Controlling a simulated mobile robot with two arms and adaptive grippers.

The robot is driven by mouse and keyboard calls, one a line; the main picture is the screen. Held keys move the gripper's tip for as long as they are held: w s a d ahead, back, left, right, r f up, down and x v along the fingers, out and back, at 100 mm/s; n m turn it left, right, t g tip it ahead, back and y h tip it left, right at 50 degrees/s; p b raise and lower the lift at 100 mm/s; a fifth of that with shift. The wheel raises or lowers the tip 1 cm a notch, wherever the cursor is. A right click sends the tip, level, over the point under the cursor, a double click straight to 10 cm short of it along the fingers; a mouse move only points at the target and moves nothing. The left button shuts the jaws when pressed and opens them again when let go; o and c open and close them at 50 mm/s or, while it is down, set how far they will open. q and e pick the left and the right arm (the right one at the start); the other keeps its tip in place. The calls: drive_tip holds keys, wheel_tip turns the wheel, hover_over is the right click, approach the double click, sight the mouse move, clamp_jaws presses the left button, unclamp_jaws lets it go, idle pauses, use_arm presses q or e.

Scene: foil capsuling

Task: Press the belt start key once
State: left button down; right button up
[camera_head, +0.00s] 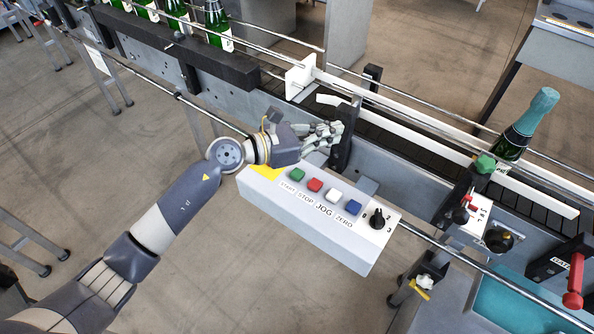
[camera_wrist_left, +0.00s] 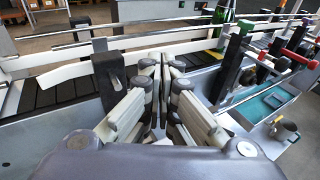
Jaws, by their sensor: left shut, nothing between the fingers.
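The control box (camera_head: 290,214) is mounted on the front rail of the conveyor. Its top carries a green key (camera_head: 297,174) labelled START, a red STOP key (camera_head: 315,185), a white JOG key (camera_head: 334,195) and a blue ZERO key (camera_head: 354,207). A black knob (camera_head: 377,216) is at its right end. My left gripper (camera_head: 336,130) is shut and empty, above and behind the box, close to a dark upright bracket. It also shows in the left wrist view (camera_wrist_left: 166,68). The keys are not visible in the wrist view. My right gripper is not in view.
The conveyor belt (camera_head: 400,136) runs behind the box between metal rails. A green foil-topped bottle (camera_head: 524,124) stands on it at right; several bottles stand at upper left. A red-handled lever (camera_head: 574,280) and small knobs are at right. Open floor lies at lower left.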

use_arm(q)
wheel_tip(320, 180, down, 3)
drive_tip(key=w+a+m+g+y, duration=0.1)
drive_tip(key=a+m+g+y, duration=0.15)
drive_tip(key=m, duration=0.25)
drive_tip(key=m+y, duration=0.3)
drive_tip(key=y, duration=0.1)
hover_over(298, 175)
wheel_tip(298, 175, down, 3)
drive_tip(key=shift+r, duration=0.2)
drive_tip(key=shift+f, duration=0.1)
wheel_tip(298, 175, down, 8)
drive_tip(key=b, duration=0.3)
drive_tip(key=shift+r+b, duration=0.2)
drive_tip(key=shift+b, duration=0.15)
drive_tip(key=shift+f+b, duration=0.5)
